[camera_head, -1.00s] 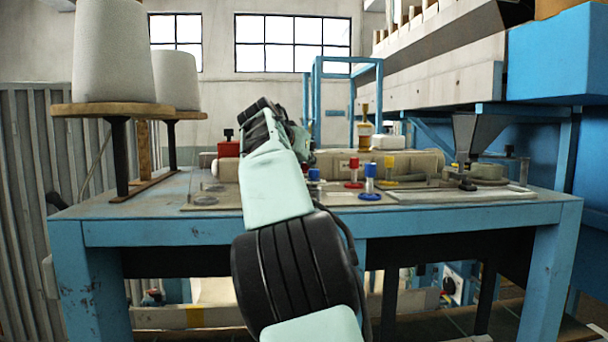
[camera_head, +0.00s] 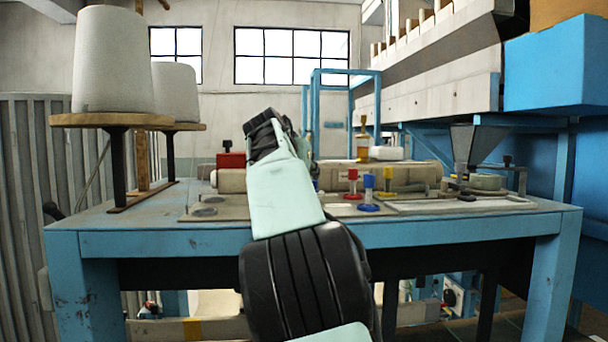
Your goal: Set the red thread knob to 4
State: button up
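The red thread knob (camera_head: 352,184) stands on the sewing machine's plate on the blue table, a thin upright post with a red top and a red disc base. Its scale and setting are too small to read. A blue knob (camera_head: 369,193) and a yellow knob (camera_head: 388,182) stand to its right. Another blue knob (camera_head: 316,185) is mostly hidden behind my arm. My arm rises through the middle of the view, and its dark far end, where my gripper (camera_head: 264,120) is, shows up and left of the red knob, apart from it. The fingers cannot be made out.
The blue table (camera_head: 160,242) carries large white thread cones (camera_head: 112,65) at left, a red block (camera_head: 231,160) behind my arm and a dark funnel (camera_head: 472,145) at right. A blue frame (camera_head: 345,76) stands behind. A blue box (camera_head: 555,65) hangs upper right.

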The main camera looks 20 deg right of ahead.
jog(key=v, duration=1.1)
jog(key=shift+s+a, duration=0.25)
jog(key=shift+s, duration=0.05)
jog(key=shift+d+r, duration=0.1)
jog(key=shift+r, duration=0.05)
